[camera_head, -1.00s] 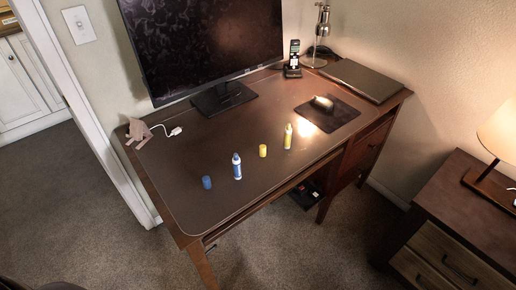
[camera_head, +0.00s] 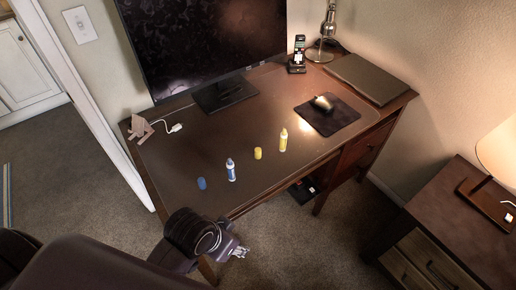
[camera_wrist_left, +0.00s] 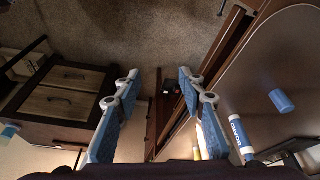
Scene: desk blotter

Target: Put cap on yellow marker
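The yellow marker (camera_head: 283,141) stands upright on the desk blotter. The yellow cap (camera_head: 258,153) stands apart from it, to its left and slightly nearer the front edge. My left gripper (camera_head: 238,251) hangs in front of the desk's front edge, clear of the marker and cap. In the left wrist view the two blue-padded fingers of my left gripper (camera_wrist_left: 158,75) are spread with nothing between them. The lower edge of that view hides part of the desk. My right gripper is not in view.
A blue marker (camera_head: 231,170) and blue cap (camera_head: 201,183) stand left of the yellow cap. A monitor (camera_head: 205,45), phone (camera_head: 297,55), lamp (camera_head: 327,35), closed laptop (camera_head: 368,78) and mouse (camera_head: 323,102) on its pad (camera_head: 340,120) are farther back. A nightstand (camera_head: 440,220) stands at right.

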